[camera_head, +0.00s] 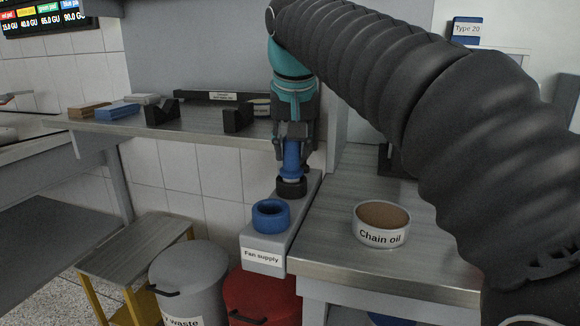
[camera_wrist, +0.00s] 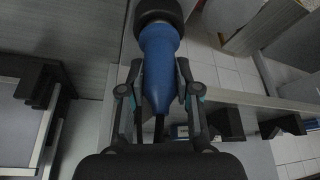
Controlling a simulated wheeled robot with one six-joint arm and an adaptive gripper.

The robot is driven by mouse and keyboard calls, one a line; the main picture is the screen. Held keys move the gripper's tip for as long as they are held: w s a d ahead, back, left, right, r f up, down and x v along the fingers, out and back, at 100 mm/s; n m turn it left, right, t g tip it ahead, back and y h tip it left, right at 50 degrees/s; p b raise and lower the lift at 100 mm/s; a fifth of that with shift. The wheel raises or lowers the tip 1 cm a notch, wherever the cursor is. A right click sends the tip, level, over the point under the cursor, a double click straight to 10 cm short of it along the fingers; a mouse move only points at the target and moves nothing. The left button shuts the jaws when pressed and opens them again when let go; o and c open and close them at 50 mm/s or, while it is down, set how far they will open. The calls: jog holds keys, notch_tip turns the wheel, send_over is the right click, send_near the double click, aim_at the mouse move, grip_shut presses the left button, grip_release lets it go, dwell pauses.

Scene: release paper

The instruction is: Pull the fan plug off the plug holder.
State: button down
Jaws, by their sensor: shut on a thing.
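The fan plug (camera_head: 291,158) is blue and upright, with its lower end at a black ring socket (camera_head: 291,187) on the grey plug holder labelled "Fan supply" (camera_head: 264,257). My gripper (camera_head: 292,150) reaches down from above and is shut on the plug. In the wrist view the blue plug (camera_wrist: 159,62) lies between the two fingers of my gripper (camera_wrist: 158,85), and its far end meets a black round part (camera_wrist: 158,12). A blue ring socket (camera_head: 270,215) nearer the camera on the holder is empty. I cannot tell whether the plug is fully seated.
A "Chain oil" tin (camera_head: 381,224) stands on the metal counter (camera_head: 345,265) right of the holder. A grey waste bin (camera_head: 188,275) and a red bin (camera_head: 262,298) stand below. A shelf (camera_head: 190,127) with black brackets is behind. Space above the empty socket is clear.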

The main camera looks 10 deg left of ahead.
jog(key=shift+r, duration=2.6)
